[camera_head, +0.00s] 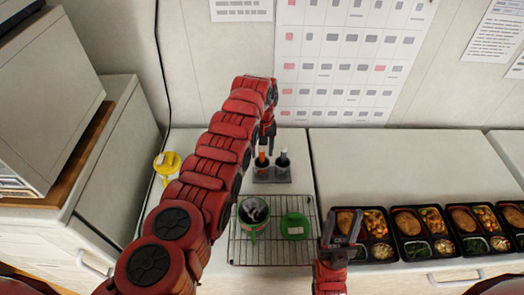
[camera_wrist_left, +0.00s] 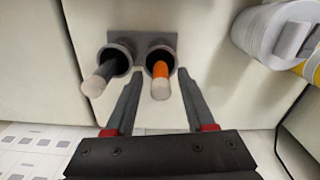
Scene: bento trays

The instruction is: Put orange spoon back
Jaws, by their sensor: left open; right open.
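The orange spoon (camera_head: 262,155) stands in one cup of a grey two-cup holder (camera_head: 261,179) at the back of the counter. In the left wrist view its orange shaft with a pale end (camera_wrist_left: 160,80) rises from the right-hand cup. My left gripper (camera_head: 267,138) is over the holder. In the left wrist view the open fingers (camera_wrist_left: 160,75) are on either side of the orange spoon; I see no grip on it. A dark spoon (camera_wrist_left: 97,78) with a pale end stands in the other cup. My right gripper (camera_head: 340,230) is open and empty near the front.
Several bento trays (camera_head: 400,240) line the right. A yellow-topped container (camera_head: 168,163) stands at the left. The counter behind the trays is clear.

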